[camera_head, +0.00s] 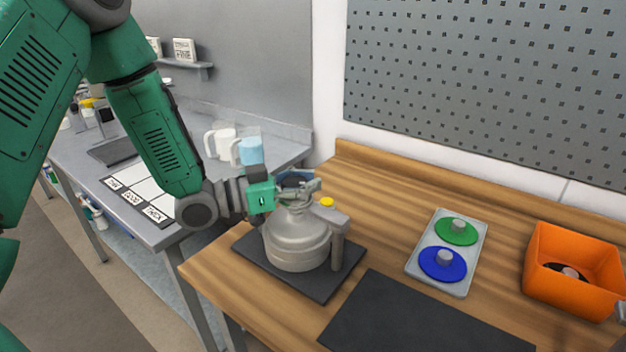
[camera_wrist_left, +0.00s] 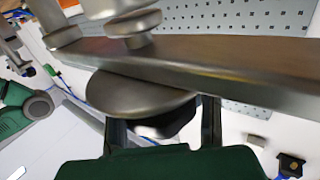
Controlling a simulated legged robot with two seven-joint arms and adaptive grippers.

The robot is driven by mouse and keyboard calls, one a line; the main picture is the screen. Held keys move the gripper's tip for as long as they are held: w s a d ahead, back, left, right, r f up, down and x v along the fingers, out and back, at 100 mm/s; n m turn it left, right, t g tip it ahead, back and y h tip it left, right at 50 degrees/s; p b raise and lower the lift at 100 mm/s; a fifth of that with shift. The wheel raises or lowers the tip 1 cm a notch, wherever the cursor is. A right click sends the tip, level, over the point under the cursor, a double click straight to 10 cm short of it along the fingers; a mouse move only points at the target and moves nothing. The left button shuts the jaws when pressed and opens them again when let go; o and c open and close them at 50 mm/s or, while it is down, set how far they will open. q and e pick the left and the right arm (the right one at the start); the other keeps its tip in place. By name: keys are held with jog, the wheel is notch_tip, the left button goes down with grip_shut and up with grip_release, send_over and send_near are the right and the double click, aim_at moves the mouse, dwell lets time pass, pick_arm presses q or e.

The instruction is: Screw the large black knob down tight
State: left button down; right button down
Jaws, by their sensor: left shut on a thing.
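A grey metal vessel (camera_head: 297,238) with a side post stands on a dark mat on the wooden bench. A dark round knob (camera_head: 294,180) shows at its top, partly hidden by my left gripper. My left gripper (camera_head: 300,190) comes in from the left, level with the vessel's top, and is shut on the knob. In the left wrist view a black part (camera_wrist_left: 172,126) sits between the fingers, against a grey metal disc (camera_wrist_left: 140,95) under a flat bar. Contact details are hidden. A grey sliver (camera_head: 621,311) at the right edge may be my right gripper.
A grey tray (camera_head: 412,268) holds a green disc (camera_head: 457,231) and a blue disc (camera_head: 443,264). An orange bin (camera_head: 566,299) at right holds a black disc. A yellow button (camera_head: 327,202) is beside the vessel. A bare dark mat (camera_head: 420,318) lies in front. Mugs (camera_head: 222,143) stand on the grey table.

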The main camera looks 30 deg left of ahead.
dwell(0.8)
pick_arm(q)
jog(key=c, duration=1)
grip_release()
jog(key=shift+s+a, duration=0.3)
jog(key=shift+a, duration=0.05)
jog(key=v, duration=1.2)
jog(key=shift+a, duration=0.1)
jog(key=shift+o, duration=0.2)
